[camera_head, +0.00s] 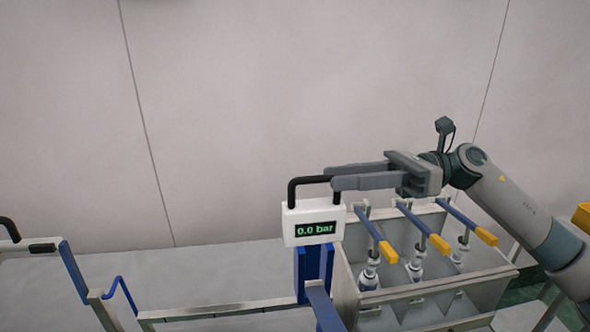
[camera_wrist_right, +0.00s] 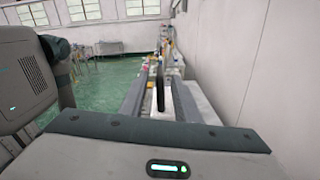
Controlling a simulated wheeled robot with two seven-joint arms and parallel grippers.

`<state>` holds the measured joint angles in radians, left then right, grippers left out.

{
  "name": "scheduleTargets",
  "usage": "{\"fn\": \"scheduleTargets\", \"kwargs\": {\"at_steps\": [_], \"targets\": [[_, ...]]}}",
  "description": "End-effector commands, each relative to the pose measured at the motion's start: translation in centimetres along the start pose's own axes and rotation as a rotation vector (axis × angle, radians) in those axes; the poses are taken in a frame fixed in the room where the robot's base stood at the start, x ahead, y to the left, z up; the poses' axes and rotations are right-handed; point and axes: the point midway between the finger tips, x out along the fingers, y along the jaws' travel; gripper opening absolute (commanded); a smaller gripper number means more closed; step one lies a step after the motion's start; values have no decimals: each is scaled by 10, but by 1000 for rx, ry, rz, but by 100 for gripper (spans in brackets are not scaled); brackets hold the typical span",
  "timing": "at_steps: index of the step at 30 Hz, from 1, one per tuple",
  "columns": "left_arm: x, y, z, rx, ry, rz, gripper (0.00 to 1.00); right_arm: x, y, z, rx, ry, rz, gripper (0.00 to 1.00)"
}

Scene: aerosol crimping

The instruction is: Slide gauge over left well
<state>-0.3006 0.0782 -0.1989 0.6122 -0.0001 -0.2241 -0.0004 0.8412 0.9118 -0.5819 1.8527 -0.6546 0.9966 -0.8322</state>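The gauge (camera_head: 313,223) is a white box reading "0.0 bar" with a black handle (camera_head: 308,180) on top. It sits upright at the left end of the grey well box (camera_head: 425,290), above a blue bracket (camera_head: 312,265). My right gripper (camera_head: 333,179) reaches in from the right, its fingertips at the handle's right end. In the right wrist view the black handle (camera_wrist_right: 160,92) stands between the two spread fingers, with gaps beside it. The left well holds a can with a pale valve (camera_head: 370,272), partly hidden by a lever. My left gripper is out of view.
Three blue levers with yellow ends (camera_head: 388,251) jut over the well box, close below my right gripper. A thin rail (camera_head: 215,312) runs left from the bracket. Blue and black fixture parts (camera_head: 72,270) stand at far left. The wall behind is bare.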

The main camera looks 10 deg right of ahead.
Motion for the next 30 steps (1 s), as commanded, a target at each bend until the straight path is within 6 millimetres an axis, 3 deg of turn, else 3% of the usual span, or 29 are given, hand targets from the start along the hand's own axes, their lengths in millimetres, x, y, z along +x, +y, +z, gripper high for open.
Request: {"fn": "scheduleTargets", "kwargs": {"at_steps": [9,15,29,30], "targets": [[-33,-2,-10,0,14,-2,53,57,1,4,0,1,3,29],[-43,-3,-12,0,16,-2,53,80,0,3,0,0,1,29],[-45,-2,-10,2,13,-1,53,88,0,0,0,0,0,29],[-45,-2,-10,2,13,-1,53,88,0,0,0,0,0,22]]}}
